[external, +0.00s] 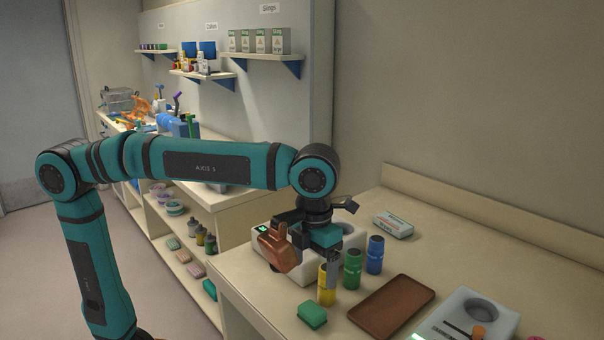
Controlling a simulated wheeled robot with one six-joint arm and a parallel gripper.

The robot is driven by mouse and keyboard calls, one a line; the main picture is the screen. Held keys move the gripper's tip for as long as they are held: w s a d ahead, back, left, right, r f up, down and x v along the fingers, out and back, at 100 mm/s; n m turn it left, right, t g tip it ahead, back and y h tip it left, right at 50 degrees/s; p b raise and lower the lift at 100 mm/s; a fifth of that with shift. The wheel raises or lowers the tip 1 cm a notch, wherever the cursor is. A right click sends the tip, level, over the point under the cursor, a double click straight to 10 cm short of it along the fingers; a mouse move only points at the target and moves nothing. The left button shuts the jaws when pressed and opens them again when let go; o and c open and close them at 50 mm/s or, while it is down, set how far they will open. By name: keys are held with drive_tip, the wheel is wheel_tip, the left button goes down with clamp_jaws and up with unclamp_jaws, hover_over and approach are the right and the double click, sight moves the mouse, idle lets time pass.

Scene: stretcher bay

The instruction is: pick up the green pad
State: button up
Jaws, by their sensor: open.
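The green pad (312,314) is a small rounded block lying flat near the front edge of the cream table, left of the brown tray. My gripper (311,268) is open and points down above and behind the pad, apart from it. One grey finger shows close to the yellow cylinder; I cannot tell from this view whether they touch. A brown block-like part shows at the left of the gripper and hides some of what is behind it. A second green block (209,288) sits on the lower shelf at the left.
Yellow (327,290), green (352,270) and blue (375,255) cylinders stand right of the gripper. A white holder (350,240) is behind it. A brown tray (391,307), a grey device (466,318) and a white pack (393,225) lie on the table.

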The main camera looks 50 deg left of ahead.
hover_over(312, 308)
drive_tip(key=f, duration=0.7)
drive_tip(key=shift+s+d+f, duration=0.2)
drive_tip(key=shift+d+f, duration=0.1)
drive_tip(key=shift+d, duration=0.05)
drive_tip(key=shift+w+a+f, duration=0.1)
drive_tip(key=shift+a+f, duration=0.05)
drive_tip(key=shift+f, duration=1.15)
drive_tip(key=shift+w+a+f, duration=0.1)
drive_tip(key=shift+a+f, duration=0.05)
drive_tip(key=shift+f, duration=1.15)
drive_tip(key=shift+c, duration=0.2)
drive_tip(key=c, duration=1)
